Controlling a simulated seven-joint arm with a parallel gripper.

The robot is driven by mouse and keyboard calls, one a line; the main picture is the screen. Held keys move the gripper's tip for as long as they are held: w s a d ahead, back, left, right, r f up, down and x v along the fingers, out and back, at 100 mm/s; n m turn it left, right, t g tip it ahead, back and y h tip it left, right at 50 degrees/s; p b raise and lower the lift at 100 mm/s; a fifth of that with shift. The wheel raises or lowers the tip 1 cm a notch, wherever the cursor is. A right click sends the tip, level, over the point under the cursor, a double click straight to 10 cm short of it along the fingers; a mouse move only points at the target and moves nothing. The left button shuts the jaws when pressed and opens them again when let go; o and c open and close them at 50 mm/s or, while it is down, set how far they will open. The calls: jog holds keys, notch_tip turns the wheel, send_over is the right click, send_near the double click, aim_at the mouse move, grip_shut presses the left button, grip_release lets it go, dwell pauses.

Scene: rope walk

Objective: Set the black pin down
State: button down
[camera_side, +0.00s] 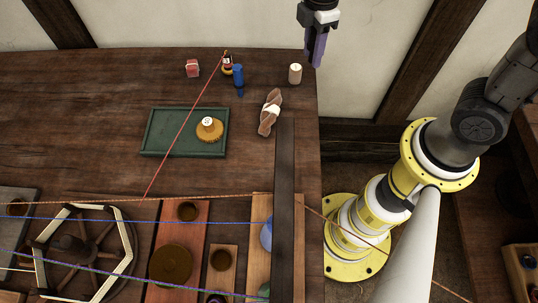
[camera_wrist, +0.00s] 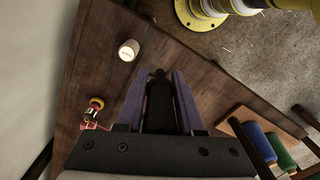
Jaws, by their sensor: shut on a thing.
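My gripper (camera_side: 314,60) hangs at the top of the side view, above the back right end of the dark wooden table (camera_side: 90,85). In the wrist view, its two purple fingers (camera_wrist: 165,78) are shut on the black pin (camera_wrist: 159,102). The pin lies lengthwise between the fingers and its end shows near the fingertips. It looks held clear of the table. In the side view I cannot make out the pin.
A green tray (camera_side: 150,130) lies mid-table. Taut cords cross the front.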

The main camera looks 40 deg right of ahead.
jog(key=s+a+r+n, duration=0.1)
jog(key=s+a+n, duration=0.1)
jog(key=s+a, duration=0.5)
jog(key=s+a+n, duration=0.2)
jog(key=s+a, duration=0.1)
jog(key=s, duration=0.8)
send_over(268, 166)
jog(key=f, duration=0.5)
jog(key=s+f, duration=0.1)
jog(key=f, duration=0.2)
jog(key=shift+d+f, duration=0.2)
jog(key=shift+d, duration=0.2)
jog(key=shift+w+a+f, duration=0.4)
jog(key=shift+w+f, duration=0.05)
jog(key=shift+f, duration=1.75)
jog(key=c, duration=0.5)
grip_release()
jog(key=shift+f, duration=0.15)
jog(key=shift+c, duration=0.2)
